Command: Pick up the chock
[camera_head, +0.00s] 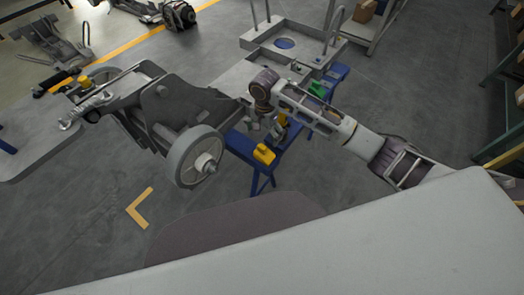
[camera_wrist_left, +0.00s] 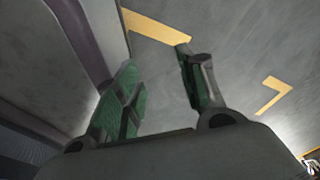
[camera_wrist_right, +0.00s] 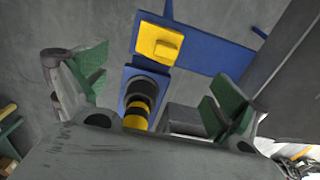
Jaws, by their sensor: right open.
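A yellow block with a raised middle, which looks like the chock (camera_head: 263,154), sits on the near end of a blue stand in the head view. It also shows in the right wrist view (camera_wrist_right: 158,43), lying on a blue plate beyond my fingertips. My right gripper (camera_head: 267,127) points down over the stand, just behind the block. In the right wrist view its green-padded fingers (camera_wrist_right: 152,85) are wide apart, with nothing between the pads touching them. My left gripper (camera_wrist_left: 160,82) shows only in its own wrist view, with its fingers apart and empty above the floor.
A black and yellow cylinder (camera_wrist_right: 138,105) stands on the blue stand, close to my right gripper. A grey wheeled chassis (camera_head: 165,105) stands left of the stand. A grey tray (camera_head: 285,43) with posts is behind. Bare floor with a yellow corner mark (camera_head: 138,208) lies in front.

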